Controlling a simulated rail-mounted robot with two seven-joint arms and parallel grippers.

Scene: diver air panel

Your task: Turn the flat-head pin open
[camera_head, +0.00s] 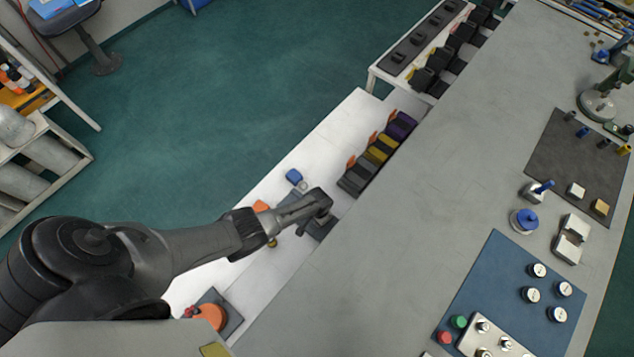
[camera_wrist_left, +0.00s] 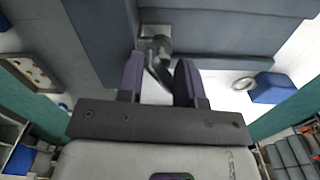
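My left gripper (camera_head: 318,205) reaches in from the left over the white panel beside the grey bench. In the left wrist view its two purple-sided fingers (camera_wrist_left: 160,78) stand apart. A small grey metal fitting, probably the flat-head pin (camera_wrist_left: 158,44), shows just beyond and between the fingertips, against a dark grey block (camera_wrist_left: 220,35). A dark flat piece slants down from it into the gap; I cannot tell whether a finger touches it. In the head view the gripper hides the pin. My right gripper is in neither view.
A blue knob (camera_head: 294,176) sits on the panel near the gripper. Grey, yellow and purple blocks with orange parts (camera_head: 379,151) line the panel farther up. An orange round knob (camera_head: 211,315) is nearer. The grey bench (camera_head: 400,220) borders the panel on the right.

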